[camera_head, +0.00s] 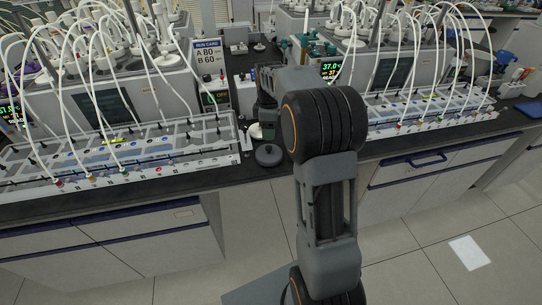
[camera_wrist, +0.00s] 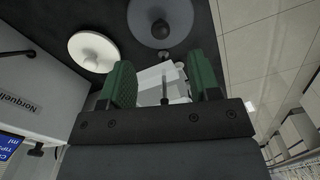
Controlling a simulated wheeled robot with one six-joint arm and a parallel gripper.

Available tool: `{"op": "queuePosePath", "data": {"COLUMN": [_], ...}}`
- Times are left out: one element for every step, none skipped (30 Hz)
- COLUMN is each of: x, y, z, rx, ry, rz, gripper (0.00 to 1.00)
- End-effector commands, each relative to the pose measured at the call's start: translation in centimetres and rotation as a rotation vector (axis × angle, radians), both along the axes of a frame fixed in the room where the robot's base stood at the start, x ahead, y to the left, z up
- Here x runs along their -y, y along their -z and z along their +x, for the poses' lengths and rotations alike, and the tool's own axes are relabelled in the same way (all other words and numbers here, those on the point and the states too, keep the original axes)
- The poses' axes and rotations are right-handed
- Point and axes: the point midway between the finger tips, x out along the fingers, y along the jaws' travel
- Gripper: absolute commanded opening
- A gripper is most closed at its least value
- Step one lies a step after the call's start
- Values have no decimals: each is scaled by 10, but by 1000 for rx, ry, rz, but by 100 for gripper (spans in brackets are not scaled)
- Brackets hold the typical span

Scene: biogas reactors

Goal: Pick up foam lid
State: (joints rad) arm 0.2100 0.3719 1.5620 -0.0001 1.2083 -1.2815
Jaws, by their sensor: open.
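Two round lids lie on the dark bench; I cannot tell for certain which is the foam lid.
A white boxy thing with a thin rod (camera_wrist: 165,84) shows between the fingers, its depth unclear. Tube-filled bottle racks (camera_head: 120,155) (camera_head: 430,108) flank the gap with the lids. A run card (camera_head: 207,58) stands behind. The floor in front is clear except a white sheet (camera_head: 469,252).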

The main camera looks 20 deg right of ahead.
Motion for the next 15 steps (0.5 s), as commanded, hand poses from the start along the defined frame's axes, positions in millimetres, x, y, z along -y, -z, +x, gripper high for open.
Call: {"op": "queuePosePath", "data": {"x": [-1,-1,-1,-1,-1,-1,-1,-1,-1,-1,-1,-1,-1,-1,-1], "y": [9,13,18,21,24,27,29,31,32,33,35,37,40,43,48], "z": [-1,0,0,0,0,0,0,0,0,0,0,0,-1,-1,-1], "rx": [-3,-3,-3,-2,-1,-1,-1,0,0,0,0,-2,-3,-3,-3], "ry": [0,0,0,0,0,0,0,0,0,0,0,1,1,1,1], "rz": [1,1,1,1,0,0,0,0,0,0,0,1,1,1,1], "gripper": [57,57,57,57,57,57,57,57,57,57,57,57,57,57,57]}}
